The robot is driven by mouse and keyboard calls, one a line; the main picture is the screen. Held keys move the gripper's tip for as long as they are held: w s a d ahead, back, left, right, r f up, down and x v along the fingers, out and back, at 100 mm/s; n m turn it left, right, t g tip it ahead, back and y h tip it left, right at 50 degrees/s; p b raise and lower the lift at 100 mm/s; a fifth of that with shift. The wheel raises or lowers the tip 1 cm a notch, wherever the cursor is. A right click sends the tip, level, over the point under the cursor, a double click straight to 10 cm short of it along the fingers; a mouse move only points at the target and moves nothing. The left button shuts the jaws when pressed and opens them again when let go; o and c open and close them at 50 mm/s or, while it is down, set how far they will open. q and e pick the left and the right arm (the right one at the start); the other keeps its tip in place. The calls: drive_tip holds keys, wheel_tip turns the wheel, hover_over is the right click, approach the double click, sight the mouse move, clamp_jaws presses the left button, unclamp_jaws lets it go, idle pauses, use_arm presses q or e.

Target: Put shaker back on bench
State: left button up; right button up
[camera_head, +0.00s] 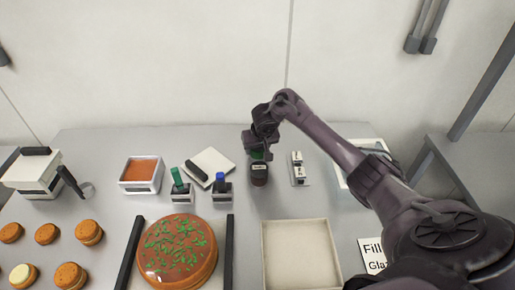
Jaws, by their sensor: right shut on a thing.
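The shaker (259,175) is a small dark cylinder with a pale label and some green near its top. It is upright at the middle of the bench (330,197), between the blue-topped bottle and a small white block. My right gripper (261,154) is shut on its upper part from above, and the fingers hide the top. The shaker's base is at or very close to the bench surface; I cannot tell whether it touches. My left gripper is not in view.
A large glazed round with green flakes (178,250) sits between dark rails. An empty beige tray (301,225) is in front of the shaker. Green-topped (179,187) and blue-topped (221,188) bottles stand left of it, a small white block (298,168) right. Several small rounds lie at left.

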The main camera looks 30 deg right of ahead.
drive_tip(key=shift+f, duration=0.1)
drive_tip(key=o, duration=1)
drive_tip(key=shift+f, duration=0.1)
drive_tip(key=shift+o, duration=0.2)
drive_tip(key=p+v, duration=0.1)
drive_tip(key=v, duration=0.5)
drive_tip(key=shift+r, duration=0.4)
drive_tip(key=p+v, duration=0.4)
drive_tip(key=v, duration=0.1)
drive_tip(key=shift+s+a+r, duration=0.1)
drive_tip(key=shift+s+r, duration=0.15)
drive_tip(key=shift+s, duration=0.05)
